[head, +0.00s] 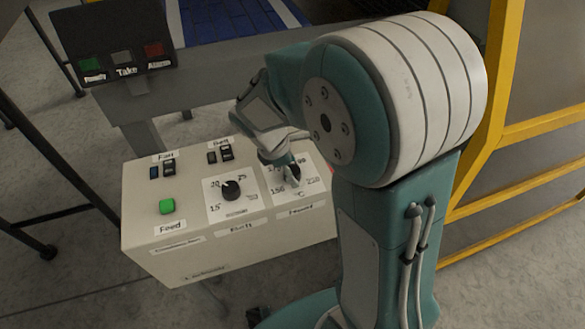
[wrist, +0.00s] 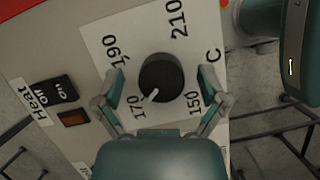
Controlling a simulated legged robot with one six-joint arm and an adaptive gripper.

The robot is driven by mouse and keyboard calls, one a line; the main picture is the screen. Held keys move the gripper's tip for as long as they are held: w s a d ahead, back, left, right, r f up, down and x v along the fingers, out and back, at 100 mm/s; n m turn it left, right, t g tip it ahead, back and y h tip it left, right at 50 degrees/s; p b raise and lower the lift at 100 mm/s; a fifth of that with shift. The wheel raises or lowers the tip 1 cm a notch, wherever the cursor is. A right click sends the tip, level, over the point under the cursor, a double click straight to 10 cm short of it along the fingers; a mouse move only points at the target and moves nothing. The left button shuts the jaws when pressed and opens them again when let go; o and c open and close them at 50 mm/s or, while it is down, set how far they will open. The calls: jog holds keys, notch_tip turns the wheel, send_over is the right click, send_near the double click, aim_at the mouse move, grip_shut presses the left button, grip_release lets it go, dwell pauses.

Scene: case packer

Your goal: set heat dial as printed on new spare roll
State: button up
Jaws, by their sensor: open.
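The heat dial is a black round knob (wrist: 160,77) with a white pointer, on a white plate marked 150, 170, 190 and 210 C. Its pointer lies at about 170, perhaps slightly toward the 150 side. My gripper (wrist: 161,75) is open, with one finger on each side of the knob and gaps visible between. In the head view the dial (head: 292,176) is partly covered by my gripper (head: 284,161) at the right of the control box. No spare roll or print on it shows in either view.
The pale control box (head: 215,265) also carries another black dial (head: 231,190), a green Feed button (head: 166,206) and rocker switches (head: 169,167). A dark Ready/Take/Alarm panel (head: 122,58) stands behind. A yellow frame (head: 490,100) rises at the right.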

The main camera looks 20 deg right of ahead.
jog(key=shift+a, duration=0.15)
jog(key=c, duration=1.1)
jog(key=shift+m, duration=0.4)
jog(key=m+g, duration=0.1)
jog(key=m, duration=0.1)
jog(key=shift+m+y, duration=0.3)
jog(key=m, duration=0.2)
jog(key=m+g+y, duration=0.1)
jog(key=m, duration=0.1)
jog(key=shift+m+g, duration=0.3)
jog(key=m+y, duration=0.1)
jog(key=m, duration=0.2)
jog(key=shift+m+g, duration=0.3)
jog(key=shift+m+y, duration=0.9)
jog(key=shift+m, duration=1.1)
